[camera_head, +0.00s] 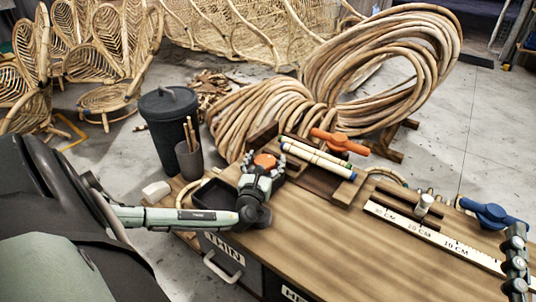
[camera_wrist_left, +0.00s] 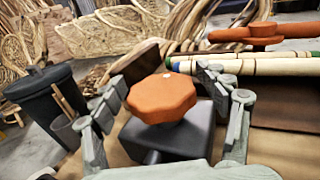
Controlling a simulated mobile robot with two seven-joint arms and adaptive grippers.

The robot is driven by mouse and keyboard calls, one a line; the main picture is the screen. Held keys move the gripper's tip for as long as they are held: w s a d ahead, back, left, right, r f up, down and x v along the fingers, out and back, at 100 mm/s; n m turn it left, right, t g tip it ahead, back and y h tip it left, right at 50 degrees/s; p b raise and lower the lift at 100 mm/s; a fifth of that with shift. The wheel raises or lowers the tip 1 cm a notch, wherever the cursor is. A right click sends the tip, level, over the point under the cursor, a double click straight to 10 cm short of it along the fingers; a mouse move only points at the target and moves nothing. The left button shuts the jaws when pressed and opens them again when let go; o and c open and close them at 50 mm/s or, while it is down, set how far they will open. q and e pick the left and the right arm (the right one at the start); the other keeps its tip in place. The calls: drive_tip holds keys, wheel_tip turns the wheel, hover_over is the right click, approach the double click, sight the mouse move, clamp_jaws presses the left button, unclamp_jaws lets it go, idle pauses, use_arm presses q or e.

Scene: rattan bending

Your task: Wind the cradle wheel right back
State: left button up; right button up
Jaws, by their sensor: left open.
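An orange faceted knob (camera_head: 265,161) sits on a dark block at the table's left end; in the wrist view the knob (camera_wrist_left: 162,99) is large and central, on its black block (camera_wrist_left: 165,140). My left gripper (camera_head: 263,170) is open around the knob, one finger on each side; in the wrist view the fingers (camera_wrist_left: 165,85) look apart from it. A second orange wheel with arms (camera_head: 340,142) stands behind pale rods with green and blue bands (camera_head: 318,158). I cannot tell which is the cradle wheel.
A black lidded bin (camera_head: 170,125) and a cup of sticks (camera_head: 188,160) stand left. Large rattan coils (camera_head: 380,65) lie behind. The table's middle front is clear.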

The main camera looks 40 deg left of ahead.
use_arm(q)
drive_tip(key=v, duration=0.9)
